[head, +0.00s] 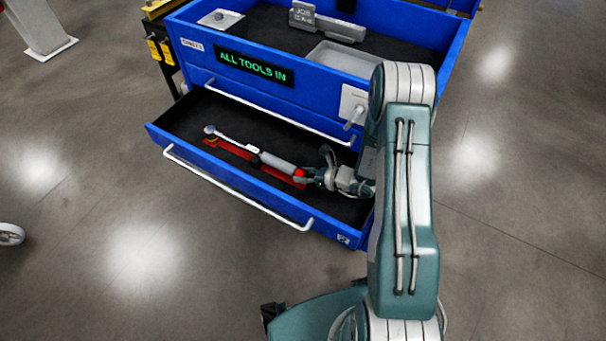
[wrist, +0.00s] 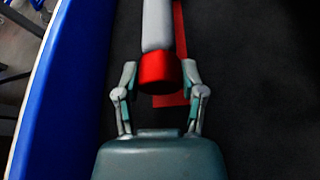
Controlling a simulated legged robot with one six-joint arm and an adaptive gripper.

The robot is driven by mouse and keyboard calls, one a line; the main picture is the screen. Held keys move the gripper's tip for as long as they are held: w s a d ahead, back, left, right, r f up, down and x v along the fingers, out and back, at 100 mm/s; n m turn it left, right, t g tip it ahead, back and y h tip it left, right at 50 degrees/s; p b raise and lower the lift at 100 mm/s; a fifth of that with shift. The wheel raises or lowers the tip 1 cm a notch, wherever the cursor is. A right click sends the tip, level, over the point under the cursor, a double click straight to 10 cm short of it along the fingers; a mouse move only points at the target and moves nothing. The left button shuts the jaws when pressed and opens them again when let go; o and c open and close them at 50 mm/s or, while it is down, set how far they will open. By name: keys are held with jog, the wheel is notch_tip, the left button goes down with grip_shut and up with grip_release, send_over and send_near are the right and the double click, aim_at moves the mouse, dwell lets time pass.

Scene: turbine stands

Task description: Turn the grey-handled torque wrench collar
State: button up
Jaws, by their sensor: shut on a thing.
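The torque wrench (head: 277,163) lies in the open drawer over a red strip, its round head at the left and its grey handle toward my gripper. Its red collar (wrist: 158,72) is at the handle's near end; it also shows in the head view (head: 299,174). My gripper (wrist: 158,78) has one finger on each side of the red collar and is shut on it. In the head view my gripper (head: 322,176) reaches into the drawer from the right. The handle (wrist: 157,25) runs straight away from the gripper in the wrist view.
The blue drawer (head: 230,202) is pulled out, with a white bar handle along its front. The cabinet above has a sign (head: 254,67) reading "ALL TOOLS IN" and a top tray with a grey block (head: 327,22). The drawer's blue wall (wrist: 52,85) is close at the left in the wrist view.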

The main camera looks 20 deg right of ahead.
jog(key=shift+s+a+n+t+h, duration=0.1)
jog(key=shift+n+t+h, duration=0.8)
jog(key=shift+n, duration=1)
jog(key=o, duration=1.2)
jog(key=shift+c, duration=0.2)
jog(key=v, duration=1.2)
jog(key=shift+a+f, duration=0.1)
